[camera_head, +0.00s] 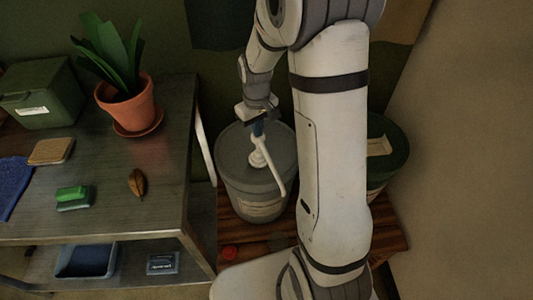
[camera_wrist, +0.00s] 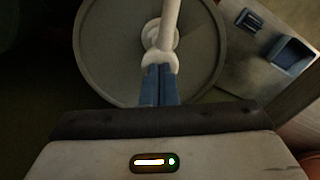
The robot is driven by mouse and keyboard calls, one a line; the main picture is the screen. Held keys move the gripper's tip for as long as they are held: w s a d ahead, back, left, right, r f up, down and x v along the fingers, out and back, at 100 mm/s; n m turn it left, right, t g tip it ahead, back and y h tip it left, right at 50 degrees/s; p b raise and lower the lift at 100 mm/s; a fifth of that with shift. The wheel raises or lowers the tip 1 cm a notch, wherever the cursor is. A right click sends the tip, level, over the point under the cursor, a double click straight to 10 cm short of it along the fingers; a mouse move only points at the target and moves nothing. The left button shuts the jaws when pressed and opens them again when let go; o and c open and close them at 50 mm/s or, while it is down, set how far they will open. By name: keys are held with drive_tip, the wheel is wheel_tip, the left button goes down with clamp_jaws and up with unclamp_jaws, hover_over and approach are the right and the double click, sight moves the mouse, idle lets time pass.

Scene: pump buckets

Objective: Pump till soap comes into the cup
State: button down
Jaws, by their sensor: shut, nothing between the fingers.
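A grey lidded bucket (camera_head: 240,178) stands upright on a wooden stand, with a white pump (camera_head: 258,158) rising from its lid. The pump's long white spout hangs down to the right over the bucket's front. The wrist view shows the same pump (camera_wrist: 167,35) and round lid (camera_wrist: 105,45) from above. My gripper (camera_head: 258,133) is over the pump, its blue fingers shut together and holding nothing. In the wrist view the fingertips (camera_wrist: 159,69) meet the pump head; I cannot tell whether they press on it. I see no cup in either view.
A dark green bucket (camera_head: 392,170) stands to the right, partly behind my arm. A metal table (camera_head: 165,165) at left holds a potted plant (camera_head: 126,104), a green box and small items. A wall borders the right.

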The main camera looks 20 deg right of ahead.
drive_tip(key=shift+f+b, duration=0.8)
drive_tip(key=shift+f, duration=0.5)
drive_tip(key=shift+r, duration=0.1)
drive_tip(key=shift+r+p, duration=1.85)
drive_tip(key=shift+r, duration=0.75)
drive_tip(key=shift+f, duration=0.15)
